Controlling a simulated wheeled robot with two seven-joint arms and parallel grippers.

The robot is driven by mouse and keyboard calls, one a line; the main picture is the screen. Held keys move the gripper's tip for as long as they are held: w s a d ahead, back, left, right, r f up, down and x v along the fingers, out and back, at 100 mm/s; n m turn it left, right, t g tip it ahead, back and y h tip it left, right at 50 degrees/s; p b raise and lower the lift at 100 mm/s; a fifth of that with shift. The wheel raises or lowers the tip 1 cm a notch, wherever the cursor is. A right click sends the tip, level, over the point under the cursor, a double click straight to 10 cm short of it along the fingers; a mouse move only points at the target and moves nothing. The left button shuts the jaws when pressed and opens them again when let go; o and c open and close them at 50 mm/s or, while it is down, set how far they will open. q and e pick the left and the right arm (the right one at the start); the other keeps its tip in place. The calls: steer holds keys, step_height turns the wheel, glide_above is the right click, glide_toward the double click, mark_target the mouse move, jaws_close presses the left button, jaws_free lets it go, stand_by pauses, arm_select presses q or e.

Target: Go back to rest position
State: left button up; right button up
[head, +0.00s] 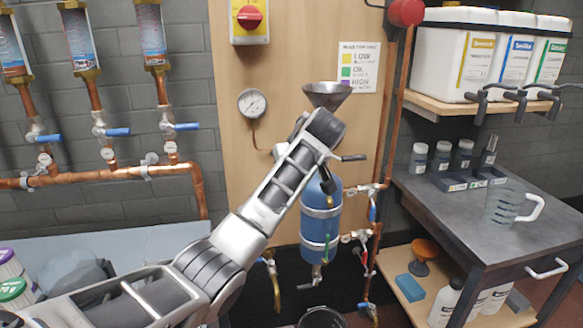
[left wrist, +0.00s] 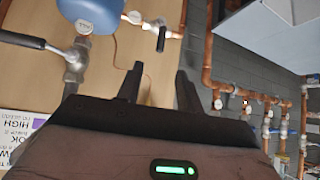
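My left arm comes in from the left in the head view and reaches across to the wooden panel. My left gripper (head: 326,184) points down in front of the blue tank (head: 320,225), partly hidden behind its own wrist. In the left wrist view its two dark fingers (left wrist: 159,86) stand apart with nothing between them, so it is open. The blue tank (left wrist: 92,12) shows there at the top left, apart from the fingers. A metal valve with a dark lever (left wrist: 74,60) is left of the fingers. My right gripper is in neither view.
A metal funnel (head: 327,94) and a gauge (head: 252,104) are close to the wrist. Copper pipes (head: 110,174) run along the left wall. A grey bench (head: 500,225) at right bears a clear jug (head: 512,207) and several small bottles. A bucket (head: 322,318) stands below.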

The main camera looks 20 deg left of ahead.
arm_select(q)
steer(key=shift+s+d+r, duration=0.25)
steer(key=shift+d+r, duration=0.05)
steer(key=shift+r, duration=0.1)
steer(key=s+d+f+m+t+h, duration=0.1)
steer(key=s+d+f+m+h, duration=0.3)
steer(key=f, duration=0.8)
steer(key=s+d+f+m+t+h, duration=0.1)
steer(key=s+d+f+m, duration=0.4)
steer(key=f, duration=0.8)
steer(key=s+d+f+m+t+h, duration=0.1)
steer(key=s+d+f+h, duration=0.1)
steer(key=s, duration=1)
steer(key=s+d+f+m+t+h, duration=0.1)
steer(key=s+d+f+m+h, duration=0.1)
steer(key=s, duration=1.1)
steer(key=shift+d+f+h, duration=0.15)
steer(key=shift+f+h, duration=0.25)
steer(key=shift+f, duration=0.15)
